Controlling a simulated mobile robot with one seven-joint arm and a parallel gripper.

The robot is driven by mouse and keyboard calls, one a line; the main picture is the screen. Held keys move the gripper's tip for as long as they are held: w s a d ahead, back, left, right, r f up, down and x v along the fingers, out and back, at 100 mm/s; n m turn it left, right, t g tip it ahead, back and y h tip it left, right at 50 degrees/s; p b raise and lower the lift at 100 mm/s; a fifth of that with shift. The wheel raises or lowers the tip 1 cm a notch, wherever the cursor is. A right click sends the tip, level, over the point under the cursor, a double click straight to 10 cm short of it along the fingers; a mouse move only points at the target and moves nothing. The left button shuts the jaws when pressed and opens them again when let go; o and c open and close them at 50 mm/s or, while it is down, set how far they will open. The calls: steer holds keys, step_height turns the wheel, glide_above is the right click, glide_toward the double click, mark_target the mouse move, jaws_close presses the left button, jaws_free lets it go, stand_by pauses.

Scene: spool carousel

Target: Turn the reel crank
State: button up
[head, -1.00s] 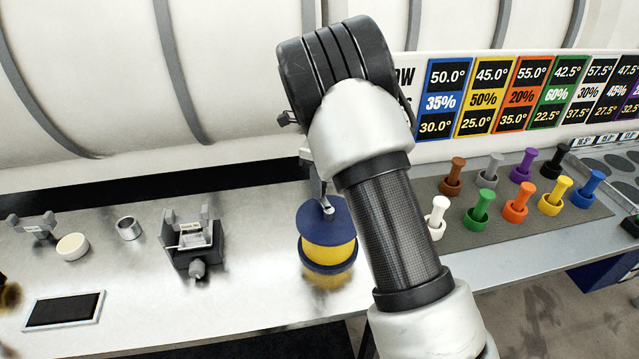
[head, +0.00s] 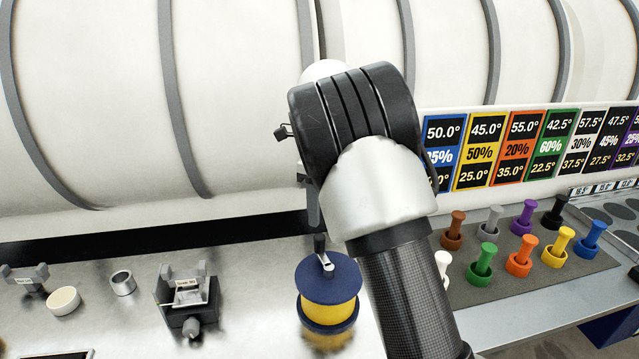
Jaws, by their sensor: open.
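The reel (head: 328,300) is a spool with dark blue flanges and a yellow middle, standing upright on the metal bench. Its crank (head: 325,262) is a small silver arm on the top flange, with a dark upright knob (head: 320,243) at its far end. My gripper (head: 313,208) is mostly hidden behind my wrist. A grey finger shows just above the knob, and it looks open and empty. Whether the finger touches the knob is hard to tell, but a small gap seems to show.
A dark fixture (head: 188,305), a metal ring (head: 122,283) and a cream disc (head: 63,302) stand left of the reel. Several coloured pegs sit on a grey mat (head: 590,262) at the right. A large white ribbed cylinder (head: 240,100) rises behind the bench.

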step_height(320, 180, up, 7)
steer(key=shift+r, duration=0.15)
steer(key=shift+d, duration=0.1)
steer(key=s+d+r+n+t, duration=0.1)
steer(key=s+d+r+n, duration=0.15)
steer(key=s+n, duration=0.2)
steer(key=s+d+r+n+t+y, duration=0.1)
steer(key=s+d+r+n, duration=0.15)
steer(key=s, duration=0.35)
steer(key=s+d+r+n+t, duration=0.1)
steer(key=s+d+r+n, duration=0.15)
steer(key=s+n, duration=0.2)
steer(key=s+f+n+t, duration=0.1)
steer(key=s+f+n, duration=0.1)
steer(key=s+n, duration=0.4)
steer(key=s+d+f+n+t+h, duration=0.1)
steer(key=s+n, duration=0.4)
steer(key=s, duration=0.6)
steer(key=shift+s+d+f+n+t, duration=0.25)
steer(key=shift+s+f+n+t, duration=0.1)
steer(key=shift+f, duration=0.35)
